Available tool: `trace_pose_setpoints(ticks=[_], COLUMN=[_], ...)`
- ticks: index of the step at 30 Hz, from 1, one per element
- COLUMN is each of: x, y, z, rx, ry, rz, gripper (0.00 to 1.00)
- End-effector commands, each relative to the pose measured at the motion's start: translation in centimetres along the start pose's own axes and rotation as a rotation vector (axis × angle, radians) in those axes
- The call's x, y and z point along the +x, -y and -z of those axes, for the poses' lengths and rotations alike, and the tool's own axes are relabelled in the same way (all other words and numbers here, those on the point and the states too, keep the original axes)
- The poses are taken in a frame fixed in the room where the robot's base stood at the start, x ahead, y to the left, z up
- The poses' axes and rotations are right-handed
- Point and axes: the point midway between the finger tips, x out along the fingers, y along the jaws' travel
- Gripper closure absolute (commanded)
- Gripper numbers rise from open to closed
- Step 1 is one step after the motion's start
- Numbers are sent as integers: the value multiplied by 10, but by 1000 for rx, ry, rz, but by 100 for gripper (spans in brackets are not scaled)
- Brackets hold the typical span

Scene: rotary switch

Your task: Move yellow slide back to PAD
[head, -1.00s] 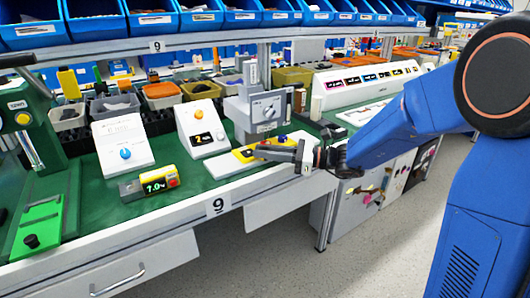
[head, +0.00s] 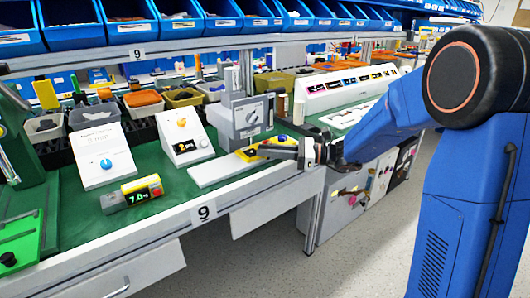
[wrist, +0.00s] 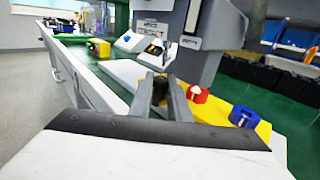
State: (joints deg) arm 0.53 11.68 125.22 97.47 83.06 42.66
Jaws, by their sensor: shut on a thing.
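The yellow slide (head: 248,153) lies on a long white base (head: 212,173) at the front edge of the green bench, beside the grey press-like station (head: 243,113). In the wrist view the slide (wrist: 222,110) carries a red knob and a blue part. My gripper (head: 262,150) reaches in from the right. In the wrist view its two fingers (wrist: 160,88) are shut on a dark knob (wrist: 160,87) at the slide. Bare white base shows left of the slide. I cannot read a PAD label.
A white panel with coloured displays (head: 340,88) stands to the right. Blue bins hang behind.

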Motion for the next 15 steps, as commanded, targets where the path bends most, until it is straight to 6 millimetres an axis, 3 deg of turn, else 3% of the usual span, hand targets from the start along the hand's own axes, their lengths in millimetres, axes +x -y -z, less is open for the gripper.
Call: trace_pose_setpoints(ticks=[1, 2, 4, 15], x=[-2, -2, -2, -4], y=[3, 3, 3, 2], z=[0, 0, 0, 0], rx=[-1, -1, -1, -1], ry=[0, 0, 0, 0], rz=[8, 9, 9, 6], gripper=[100, 81, 65, 65])
